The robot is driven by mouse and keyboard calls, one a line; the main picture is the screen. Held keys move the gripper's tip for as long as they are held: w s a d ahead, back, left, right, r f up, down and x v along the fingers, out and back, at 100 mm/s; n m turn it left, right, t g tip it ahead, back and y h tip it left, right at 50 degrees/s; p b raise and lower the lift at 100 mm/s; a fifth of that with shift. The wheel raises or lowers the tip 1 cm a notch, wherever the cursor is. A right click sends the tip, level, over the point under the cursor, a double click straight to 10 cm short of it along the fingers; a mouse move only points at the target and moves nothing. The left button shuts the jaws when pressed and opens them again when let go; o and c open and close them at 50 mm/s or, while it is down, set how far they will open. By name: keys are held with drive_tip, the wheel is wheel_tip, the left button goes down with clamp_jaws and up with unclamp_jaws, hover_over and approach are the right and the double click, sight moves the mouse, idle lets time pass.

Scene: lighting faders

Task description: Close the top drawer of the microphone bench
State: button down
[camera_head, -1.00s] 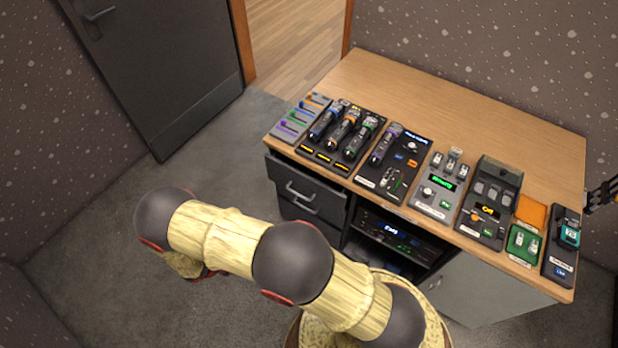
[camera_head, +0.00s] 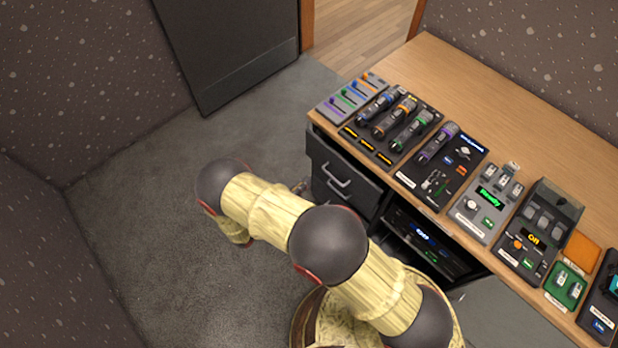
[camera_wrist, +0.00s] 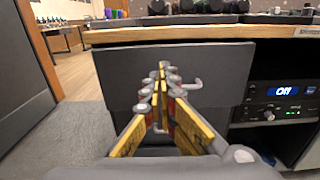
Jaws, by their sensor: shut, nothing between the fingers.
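The microphone bench (camera_head: 500,110) has a wooden top and a dark drawer unit at its left end. Its top drawer (camera_head: 326,156) has a dark grey front with a metal bar handle. In the wrist view the top drawer front (camera_wrist: 120,72) fills the middle and seems to stand a little out past the lower front; how far is unclear. My gripper (camera_wrist: 162,68) is shut and empty, pointing at this front. The handle (camera_wrist: 192,85) shows just right of the fingertips. Contact with the front cannot be told.
Microphones (camera_head: 395,118) and control boxes (camera_head: 488,200) line the bench top. A rack unit (camera_wrist: 275,113) with a lit display sits in the open bay right of the drawers. Grey carpet (camera_head: 150,220) lies clear to the left. A dark door (camera_head: 225,50) stands behind.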

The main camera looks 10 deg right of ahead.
drive_tip(key=b+x, duration=0.2)
drive_tip(key=x, duration=0.8)
drive_tip(key=shift+w+d+f, duration=0.1)
drive_tip(key=shift+d, duration=0.2)
drive_tip(key=shift+w+d+b, duration=0.4)
drive_tip(key=shift+w+d, duration=0.05)
drive_tip(key=shift+d, duration=0.1)
drive_tip(key=x, duration=0.4)
drive_tip(key=shift+w+d, duration=0.25)
drive_tip(key=shift+d, duration=0.05)
drive_tip(key=shift+s+a, duration=0.25)
drive_tip(key=shift+a, duration=0.15)
drive_tip(key=p, duration=0.2)
approach(334, 157)
drive_tip(key=v, duration=0.2)
drive_tip(key=shift+s+a, duration=0.15)
drive_tip(key=shift+s, duration=0.1)
